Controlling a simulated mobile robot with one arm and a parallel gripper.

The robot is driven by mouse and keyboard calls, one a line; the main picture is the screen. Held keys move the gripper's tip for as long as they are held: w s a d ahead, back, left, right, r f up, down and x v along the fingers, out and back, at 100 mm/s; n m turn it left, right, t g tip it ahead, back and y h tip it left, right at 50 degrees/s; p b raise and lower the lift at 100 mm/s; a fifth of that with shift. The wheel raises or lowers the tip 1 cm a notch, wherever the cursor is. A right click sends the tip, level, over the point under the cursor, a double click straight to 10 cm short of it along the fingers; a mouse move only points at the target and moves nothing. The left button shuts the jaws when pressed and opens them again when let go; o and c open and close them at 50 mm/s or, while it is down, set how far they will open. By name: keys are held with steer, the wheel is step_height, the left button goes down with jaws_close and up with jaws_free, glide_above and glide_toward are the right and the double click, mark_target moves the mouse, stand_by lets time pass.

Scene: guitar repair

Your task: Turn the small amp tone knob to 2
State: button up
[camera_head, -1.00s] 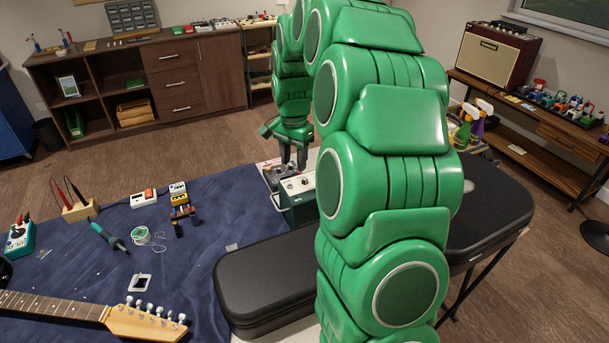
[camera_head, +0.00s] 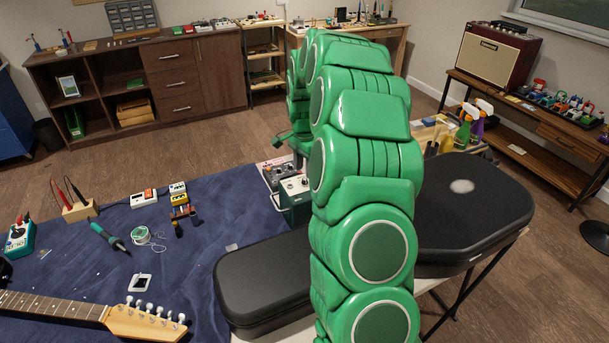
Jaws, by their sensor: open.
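The small amp (camera_head: 294,205) is a dark green box with a pale control panel on top. It stands near the right end of the blue mat, partly hidden behind my arm. A small knob (camera_head: 304,181) shows on its panel, too small to read its setting. My gripper (camera_head: 299,162) is open, just above and behind the amp's panel as seen here. It is partly hidden by my green arm, and I cannot tell whether it touches a knob.
Pedals (camera_head: 276,172) stand close behind the amp. A guitar neck (camera_head: 50,305), soldering iron (camera_head: 110,237) and solder spool (camera_head: 141,235) lie on the blue mat (camera_head: 75,255).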

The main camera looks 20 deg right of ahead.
mark_target(305, 179)
steer(key=shift+f, duration=1.75)
jaws_close()
